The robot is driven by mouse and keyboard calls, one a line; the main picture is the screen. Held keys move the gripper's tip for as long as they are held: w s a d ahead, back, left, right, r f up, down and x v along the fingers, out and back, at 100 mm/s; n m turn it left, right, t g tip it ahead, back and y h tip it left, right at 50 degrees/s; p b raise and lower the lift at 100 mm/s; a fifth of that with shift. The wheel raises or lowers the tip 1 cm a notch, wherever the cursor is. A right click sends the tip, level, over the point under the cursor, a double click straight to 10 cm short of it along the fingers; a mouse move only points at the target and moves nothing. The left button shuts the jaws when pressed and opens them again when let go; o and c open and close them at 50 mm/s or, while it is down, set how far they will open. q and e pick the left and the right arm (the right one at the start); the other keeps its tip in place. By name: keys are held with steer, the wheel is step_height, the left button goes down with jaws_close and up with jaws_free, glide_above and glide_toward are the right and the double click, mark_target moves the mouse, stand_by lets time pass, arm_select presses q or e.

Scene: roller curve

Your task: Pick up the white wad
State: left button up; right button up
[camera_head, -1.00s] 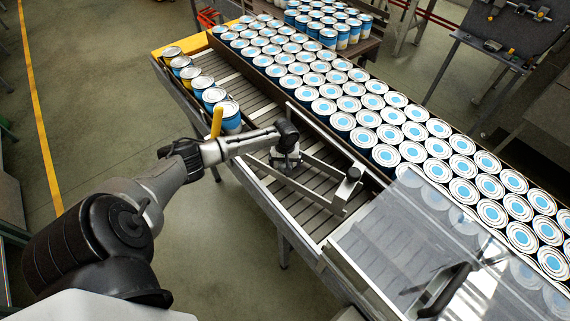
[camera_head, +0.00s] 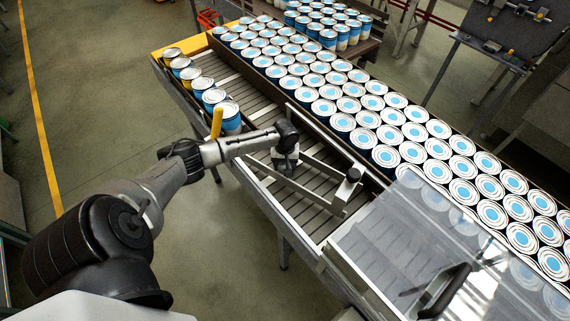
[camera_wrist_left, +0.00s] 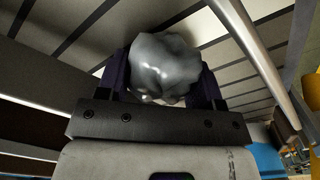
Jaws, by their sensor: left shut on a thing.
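The wad (camera_wrist_left: 165,68) shows in the left wrist view as a crumpled, rounded lump, grey in the shade. It sits between the two dark fingers of my left gripper (camera_wrist_left: 163,85), which is shut on it. In the head view my left gripper (camera_head: 285,160) points down over the slatted roller bed (camera_head: 318,212), beside a metal guide rail. The wad is not clearly visible in the head view, hidden by the gripper and wrist. I cannot tell whether the wad still touches the rollers. My right gripper is not in view.
Several cans (camera_head: 230,117) stand along the conveyor's left side near a yellow lever (camera_head: 216,123). Dense rows of cans (camera_head: 390,135) fill the lane to the right. A metal guide arm with a dark knob (camera_head: 353,174) and a clear cover (camera_head: 400,235) lie close to the gripper.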

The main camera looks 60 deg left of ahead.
arm_select(q)
steer(key=shift+r, duration=0.15)
steer(key=shift+r, duration=0.25)
step_height(320, 180, up, 3)
steer(key=shift+d+r+b, duration=0.1)
steer(key=shift+r+b, duration=0.1)
steer(key=shift+b, duration=0.25)
steer(key=w+d+r+b, duration=0.25)
steer(key=d+r, duration=0.35)
steer(key=d, duration=0.4)
steer(key=w+d+r+m, duration=0.2)
steer(key=w+d+r, duration=0.25)
steer(key=r, duration=0.45)
steer(key=w+d+r+m, duration=0.1)
steer(key=w+d+r, duration=0.35)
steer(key=r, duration=0.55)
steer(key=s+d+f+m, duration=0.2)
steer(key=s+d+m, duration=0.6)
steer(key=s+d, duration=0.5)
steer(key=s, duration=0.4)
steer(key=shift+s+d+f+p, duration=0.15)
steer(key=shift+d+p, duration=0.1)
steer(key=shift+p, duration=0.1)
